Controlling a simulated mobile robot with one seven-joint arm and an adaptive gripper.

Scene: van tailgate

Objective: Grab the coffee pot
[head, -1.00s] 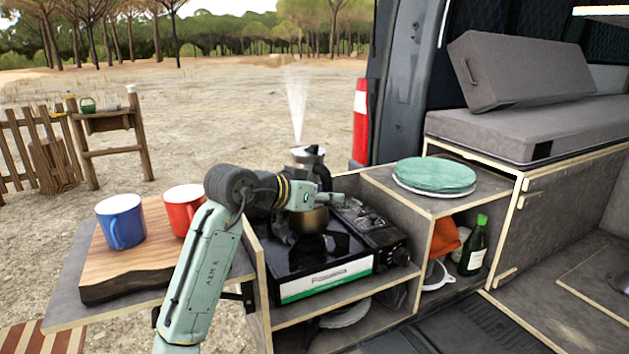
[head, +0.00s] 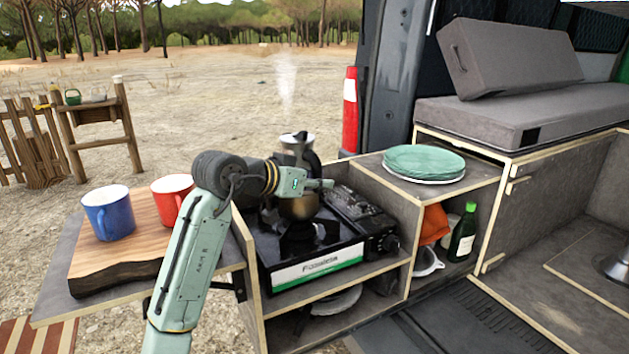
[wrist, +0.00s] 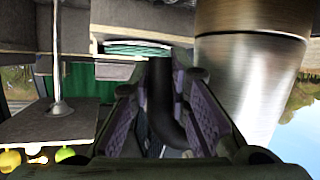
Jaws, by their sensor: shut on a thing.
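The coffee pot (head: 299,207) stands upright over the burner of the camping stove (head: 310,262), with thin steam above it. In the head view, my gripper (head: 322,184) is in front of the pot and hides part of its middle. In the wrist view, the pot's shiny metal body (wrist: 248,90) fills the right side. Its black handle (wrist: 160,100) runs between the two purple-padded fingers of my gripper (wrist: 157,88), which is shut on it. I cannot see clearly whether the pot's base touches the burner.
A blue mug (head: 109,213) and a red mug (head: 170,197) stand on a wooden board (head: 120,262) to the left. Green plates (head: 424,159) lie on the cabinet to the right. A green bottle (head: 463,233) stands on the shelf below. The van's door frame rises behind the stove.

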